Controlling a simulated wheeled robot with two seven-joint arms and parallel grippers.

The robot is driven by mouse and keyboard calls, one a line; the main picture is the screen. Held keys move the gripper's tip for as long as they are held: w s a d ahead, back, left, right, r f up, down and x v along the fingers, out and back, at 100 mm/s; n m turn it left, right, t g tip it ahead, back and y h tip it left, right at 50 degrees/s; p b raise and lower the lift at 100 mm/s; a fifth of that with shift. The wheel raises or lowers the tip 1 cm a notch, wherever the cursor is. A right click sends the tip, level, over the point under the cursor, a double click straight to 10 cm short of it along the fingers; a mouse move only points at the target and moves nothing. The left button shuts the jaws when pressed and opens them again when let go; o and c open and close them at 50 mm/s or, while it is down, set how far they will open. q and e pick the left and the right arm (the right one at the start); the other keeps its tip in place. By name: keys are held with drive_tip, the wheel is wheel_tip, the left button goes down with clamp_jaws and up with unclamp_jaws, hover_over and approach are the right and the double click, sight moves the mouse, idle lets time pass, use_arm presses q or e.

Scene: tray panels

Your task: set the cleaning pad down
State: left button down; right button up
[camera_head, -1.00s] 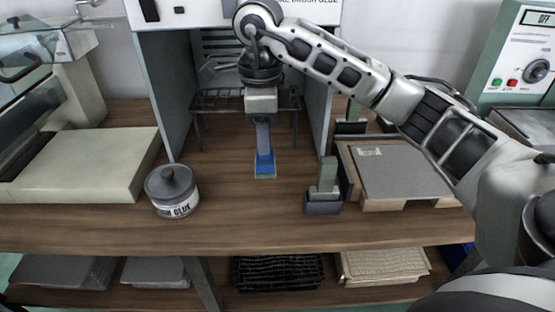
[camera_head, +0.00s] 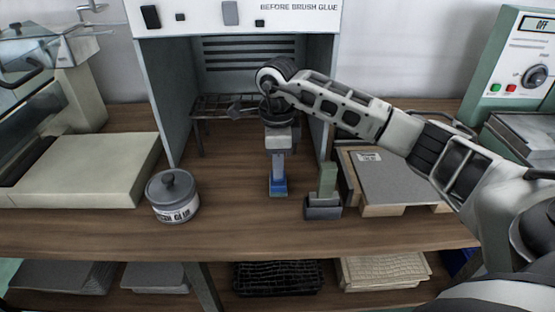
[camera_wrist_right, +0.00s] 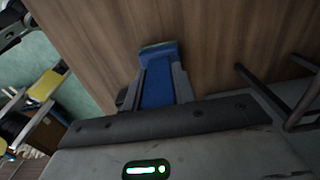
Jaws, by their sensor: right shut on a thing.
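The blue cleaning pad (camera_head: 278,188) with a pale greenish lower edge is held in my right gripper (camera_head: 278,168). It hangs upright in front of the open booth, left of a small dark holder (camera_head: 322,211) with a green block standing in it. In the right wrist view the pad (camera_wrist_right: 157,88) sits between the two grey fingers of my right gripper (camera_wrist_right: 158,75), with brown wood beyond it. I cannot tell whether the pad's lower edge touches the bench. My left gripper is not in view.
A grey lidded glue pot (camera_head: 172,196) stands to the left on the wooden bench (camera_head: 240,235). A grey panel on a wooden frame (camera_head: 400,182) lies to the right. A dark metal rack (camera_head: 215,105) stands inside the booth. The bench front between pot and holder is clear.

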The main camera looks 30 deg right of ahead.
drive_tip(key=shift+f, duration=0.1)
drive_tip(key=o, duration=1)
drive_tip(key=shift+r, duration=0.25)
wheel_tip(320, 180, up, 12)
drive_tip(key=shift+f, duration=0.1)
